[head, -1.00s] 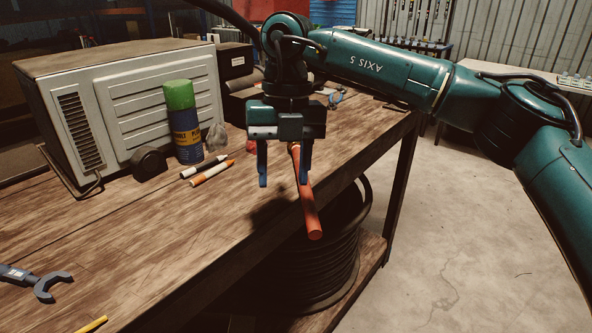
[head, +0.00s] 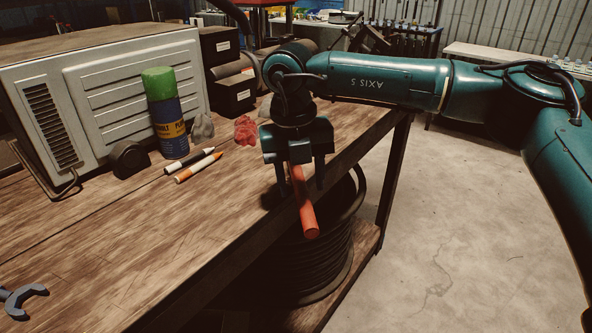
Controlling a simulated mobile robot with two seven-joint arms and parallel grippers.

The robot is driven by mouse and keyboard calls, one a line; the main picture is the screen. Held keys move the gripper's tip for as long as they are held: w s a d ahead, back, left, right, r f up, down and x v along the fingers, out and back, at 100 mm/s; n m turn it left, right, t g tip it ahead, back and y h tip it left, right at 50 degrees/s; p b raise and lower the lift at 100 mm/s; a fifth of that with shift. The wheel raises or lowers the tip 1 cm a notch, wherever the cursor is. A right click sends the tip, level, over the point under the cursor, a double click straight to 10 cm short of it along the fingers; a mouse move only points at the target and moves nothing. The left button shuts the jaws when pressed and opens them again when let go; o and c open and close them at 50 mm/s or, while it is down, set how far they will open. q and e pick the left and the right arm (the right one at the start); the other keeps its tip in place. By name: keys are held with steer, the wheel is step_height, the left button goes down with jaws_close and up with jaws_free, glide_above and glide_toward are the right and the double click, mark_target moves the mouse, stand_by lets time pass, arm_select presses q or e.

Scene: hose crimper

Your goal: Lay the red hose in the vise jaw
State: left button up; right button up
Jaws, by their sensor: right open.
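The red hose (head: 306,212) is a short orange-red tube at the workbench's right edge. Its near end sticks out past the edge, above the black coil below. My right gripper (head: 300,184) is open, pointing down over the hose, with one finger to each side of it in the picture. I cannot tell whether either finger touches it. The gripper body hides the hose's far end. I cannot make out a vise jaw in this view. My left gripper is not in view.
A grey ribbed case (head: 110,85) stands behind. A wrench (head: 20,300) lies lower left. A black coil (head: 325,260) sits below the edge.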

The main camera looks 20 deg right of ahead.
mark_target(303, 195)
steer(key=shift+d+f, duration=0.15)
steer(key=shift+f, duration=1.35)
steer(key=shift+c, duration=0.2)
jaws_close()
steer(key=shift+r, duration=0.1)
